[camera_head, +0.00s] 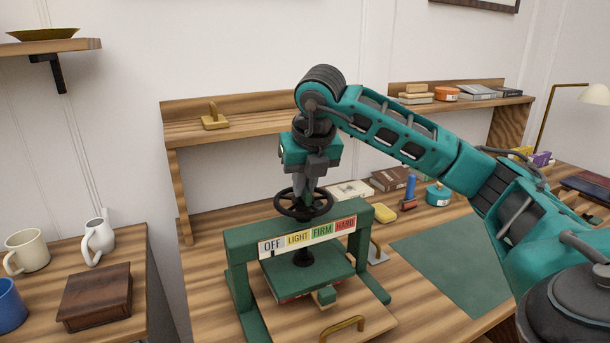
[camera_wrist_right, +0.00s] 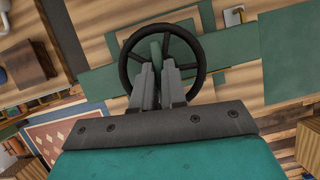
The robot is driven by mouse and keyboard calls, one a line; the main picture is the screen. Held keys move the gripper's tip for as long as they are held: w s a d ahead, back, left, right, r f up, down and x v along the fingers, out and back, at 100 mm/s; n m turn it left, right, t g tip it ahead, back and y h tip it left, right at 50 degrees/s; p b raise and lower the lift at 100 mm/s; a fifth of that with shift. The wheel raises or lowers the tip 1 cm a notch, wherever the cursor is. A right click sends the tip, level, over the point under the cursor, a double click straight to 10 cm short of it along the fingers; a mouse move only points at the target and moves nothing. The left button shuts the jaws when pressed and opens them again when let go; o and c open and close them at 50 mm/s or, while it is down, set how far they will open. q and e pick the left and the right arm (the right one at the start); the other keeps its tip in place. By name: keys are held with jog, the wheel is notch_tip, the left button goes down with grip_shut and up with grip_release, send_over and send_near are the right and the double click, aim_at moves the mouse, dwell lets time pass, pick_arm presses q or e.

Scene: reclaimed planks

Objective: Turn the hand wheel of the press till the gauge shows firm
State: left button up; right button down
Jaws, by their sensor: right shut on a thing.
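The green press (camera_head: 240,245) stands on the wooden bench. Its black hand wheel (camera_head: 304,217) lies flat above the crossbeam, and it also shows in the wrist view (camera_wrist_right: 204,72). My right gripper (camera_head: 304,196) comes down from above and is shut on the hand wheel at its middle; the fingers (camera_wrist_right: 157,88) hide part of the hub and spokes. The gauge strip (camera_head: 308,238) on the crossbeam reads OFF, LIGHT, FIRM, HARD. A small dark pointer (camera_head: 272,253) sits at the OFF part. My left gripper is not in view.
A wooden shelf (camera_head: 240,128) runs behind the press, under my right arm. A green mat (camera_head: 450,260) lies right of the press. A blue-handled tool (camera_head: 410,187) and a teal tin (camera_head: 438,194) stand behind it. Mugs (camera_head: 98,240) and a wooden box (camera_head: 95,297) are at left.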

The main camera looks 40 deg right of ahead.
jog(key=shift+a+f+m+g+h+p, duration=0.1)
jog(key=shift+f+m+g+h+p, duration=0.1)
jog(key=shift+m, duration=0.3)
jog(key=shift+a+f+m+g+h+p, duration=0.1)
jog(key=shift+m+h, duration=0.1)
jog(key=shift+m, duration=0.3)
jog(key=c, duration=1.2)
grip_release()
jog(key=shift+d+r, duration=0.1)
